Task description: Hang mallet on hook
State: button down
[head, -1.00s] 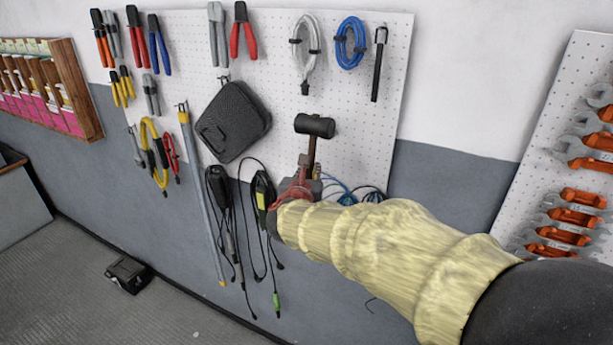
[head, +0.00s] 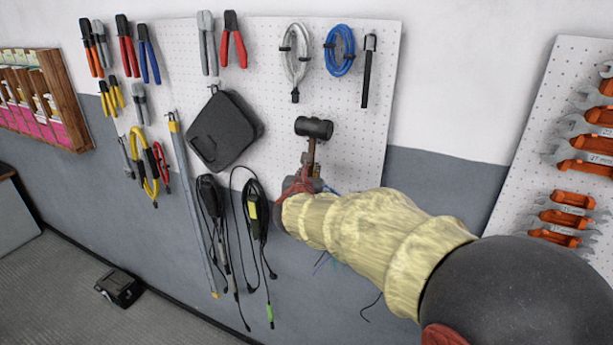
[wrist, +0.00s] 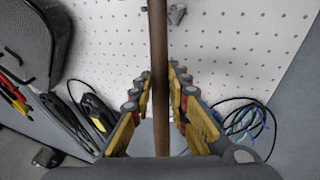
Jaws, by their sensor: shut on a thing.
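The mallet (head: 314,128) has a black head and a brown wooden handle. It is upright, head up, in front of the pegboard in the head view. My gripper (head: 304,178) is shut on the handle below the head. In the wrist view the handle (wrist: 159,25) runs up between the yellow-sided fingers, and the head is out of view. A small grey hook (wrist: 176,14) sticks out of the pegboard just right of the handle in the wrist view. The hook is not clearly visible in the head view. I cannot tell the gap between mallet and board.
The white pegboard (head: 275,85) holds pliers, a black case (head: 224,130), cable coils and black-corded testers (head: 257,210). An orange wrench rack (head: 575,195) is at right. The board around the mallet head is bare.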

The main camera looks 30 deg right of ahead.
jog(key=shift+w+d, duration=0.7)
jog(key=shift+d, duration=0.2)
jog(key=shift+w+d+f+b, duration=0.35)
jog(key=shift+w+d+b, duration=0.15)
jog(key=shift+b, duration=0.5)
jog(key=shift+d, duration=0.15)
jog(key=c, duration=1.9)
grip_release()
jog(key=shift+d+f, duration=0.1)
jog(key=shift+o, duration=1.2)
jog(key=shift+f, duration=0.1)
